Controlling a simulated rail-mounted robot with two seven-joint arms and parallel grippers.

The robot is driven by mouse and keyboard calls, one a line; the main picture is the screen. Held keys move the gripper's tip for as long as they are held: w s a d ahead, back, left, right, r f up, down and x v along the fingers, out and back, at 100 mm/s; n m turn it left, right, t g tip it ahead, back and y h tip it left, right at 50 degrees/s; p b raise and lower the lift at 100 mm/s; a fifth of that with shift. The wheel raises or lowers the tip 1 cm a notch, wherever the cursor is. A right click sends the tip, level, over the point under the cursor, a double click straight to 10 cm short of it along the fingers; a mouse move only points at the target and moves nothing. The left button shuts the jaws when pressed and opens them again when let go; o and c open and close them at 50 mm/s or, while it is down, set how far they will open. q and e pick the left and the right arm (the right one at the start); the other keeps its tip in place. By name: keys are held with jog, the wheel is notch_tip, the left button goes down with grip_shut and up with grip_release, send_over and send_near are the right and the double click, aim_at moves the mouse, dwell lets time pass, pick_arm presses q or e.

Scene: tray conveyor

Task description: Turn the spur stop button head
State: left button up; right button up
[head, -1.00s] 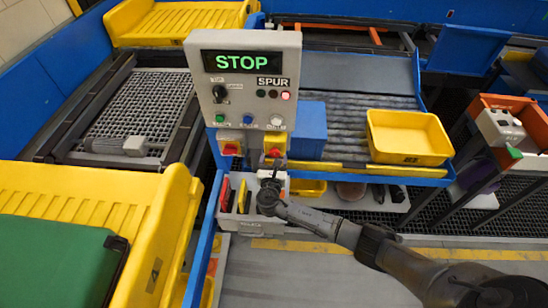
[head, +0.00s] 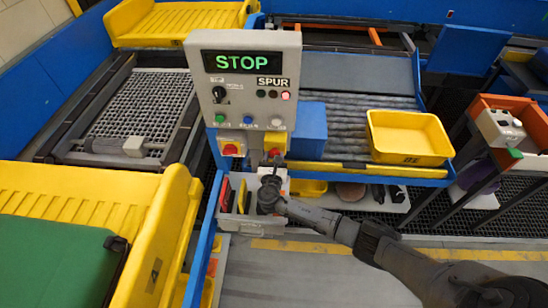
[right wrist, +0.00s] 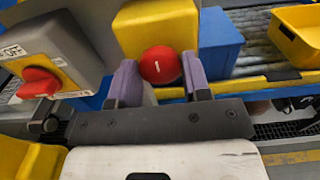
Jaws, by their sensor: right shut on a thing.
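The spur stop button head (right wrist: 161,64) is a round red knob with a short white mark, on a yellow box (right wrist: 150,25). It also shows in the head view (head: 273,153), low on the right of the grey control panel (head: 245,105), partly hidden by my gripper. My right gripper (right wrist: 160,75) has one purple finger on each side of the red head and is shut on it. In the head view my right gripper (head: 273,165) comes up to the button from below. The panel display (head: 242,62) reads STOP in green, and a red lamp (head: 285,95) is lit beneath the SPUR label. My left gripper is not in view.
A red rotary handle (right wrist: 38,83) on a yellow plate sits just left of the button. A blue box (head: 308,130) stands close on the right, and a grey bin (head: 240,222) is below. A yellow tray (head: 408,137) rests on the roller spur.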

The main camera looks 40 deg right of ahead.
jog(key=shift+m, duration=0.3)
jog(key=shift+c, duration=0.4)
jog(key=shift+m+b, duration=1.8)
jog(key=shift+m, duration=1.4)
jog(key=o, duration=0.9)
jog(key=shift+s+a, duration=0.1)
